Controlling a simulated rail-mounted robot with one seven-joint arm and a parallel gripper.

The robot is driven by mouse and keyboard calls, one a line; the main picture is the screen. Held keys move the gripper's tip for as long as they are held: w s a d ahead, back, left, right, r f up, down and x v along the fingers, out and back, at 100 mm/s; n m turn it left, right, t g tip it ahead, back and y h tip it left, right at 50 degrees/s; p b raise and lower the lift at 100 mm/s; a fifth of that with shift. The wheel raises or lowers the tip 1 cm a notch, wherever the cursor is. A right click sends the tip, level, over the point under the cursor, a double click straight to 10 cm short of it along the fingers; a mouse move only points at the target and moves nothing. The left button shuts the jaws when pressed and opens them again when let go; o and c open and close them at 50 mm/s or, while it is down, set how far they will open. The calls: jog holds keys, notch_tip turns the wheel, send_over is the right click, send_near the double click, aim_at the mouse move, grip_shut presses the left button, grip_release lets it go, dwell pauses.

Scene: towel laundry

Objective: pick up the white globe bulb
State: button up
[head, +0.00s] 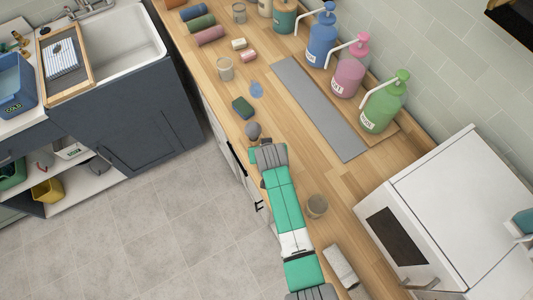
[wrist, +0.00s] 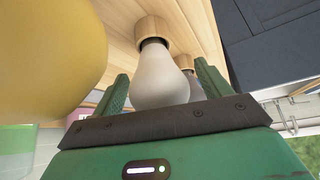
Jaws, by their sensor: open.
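My gripper (wrist: 161,72) is open, with one green finger on each side of the bulb. A gap shows beside each finger, and I cannot tell how deep the bulb sits between them. A second pale bulb (wrist: 190,84) is partly hidden behind it.
A large yellow rounded object (wrist: 45,55) is very close at the left of the wrist view. A white appliance (head: 460,210) stands at right.

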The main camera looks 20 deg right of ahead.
jog(key=c, duration=1.1)
